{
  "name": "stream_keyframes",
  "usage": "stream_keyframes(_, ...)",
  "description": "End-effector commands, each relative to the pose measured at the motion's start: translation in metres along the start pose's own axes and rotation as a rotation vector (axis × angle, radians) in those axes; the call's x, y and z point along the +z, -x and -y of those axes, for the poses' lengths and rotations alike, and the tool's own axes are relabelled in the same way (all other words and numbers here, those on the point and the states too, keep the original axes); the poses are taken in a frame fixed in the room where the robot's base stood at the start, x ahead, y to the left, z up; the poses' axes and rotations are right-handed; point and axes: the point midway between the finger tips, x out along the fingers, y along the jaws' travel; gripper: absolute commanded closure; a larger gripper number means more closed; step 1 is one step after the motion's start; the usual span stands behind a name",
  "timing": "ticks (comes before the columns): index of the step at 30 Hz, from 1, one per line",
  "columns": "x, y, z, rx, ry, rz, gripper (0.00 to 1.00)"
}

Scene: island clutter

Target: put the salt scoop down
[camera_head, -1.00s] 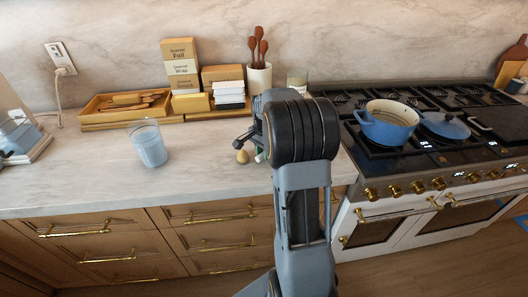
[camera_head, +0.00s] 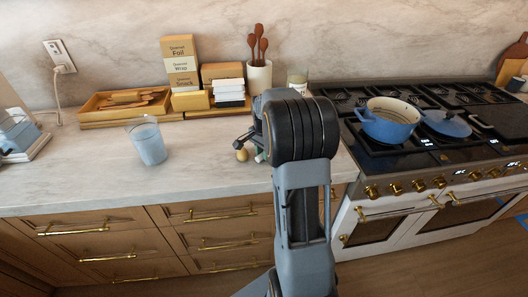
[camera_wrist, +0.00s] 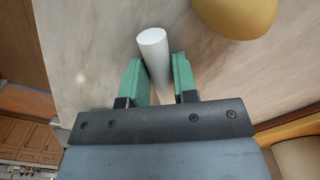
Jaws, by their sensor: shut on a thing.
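My gripper (camera_wrist: 157,72) is shut on the salt scoop (camera_wrist: 153,42), which shows in the wrist view as a smooth white rounded rod between the two green fingers. Its free end points up in that picture, over the pale marble counter. The rest of the scoop is hidden by the fingers and the gripper body. In the head view my gripper (camera_head: 250,142) is low over the counter's right part, mostly hidden behind my arm. I cannot tell whether the scoop touches the counter.
A tan rounded object (camera_wrist: 236,12) lies close by and also shows in the head view (camera_head: 242,155). A glass (camera_head: 148,142) stands left on the counter (camera_head: 75,170). Boxes, a tray and a utensil crock (camera_head: 259,78) line the back. The stove with a blue pot (camera_head: 390,122) is right.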

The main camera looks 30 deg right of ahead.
Motion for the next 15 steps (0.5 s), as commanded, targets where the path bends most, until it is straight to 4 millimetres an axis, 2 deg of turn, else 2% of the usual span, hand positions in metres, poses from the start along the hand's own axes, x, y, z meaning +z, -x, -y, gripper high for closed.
stream_keyframes(10, 0.0001, -0.0022, -0.0002, 0.001, 0.0, 0.001, 1.0)
stream_keyframes(11, 0.0001, -0.0022, -0.0002, 0.001, 0.0, 0.001, 0.7)
stream_keyframes(15, 0.0, -0.0021, -0.0002, 0.001, 0.0, 0.001, 0.57)
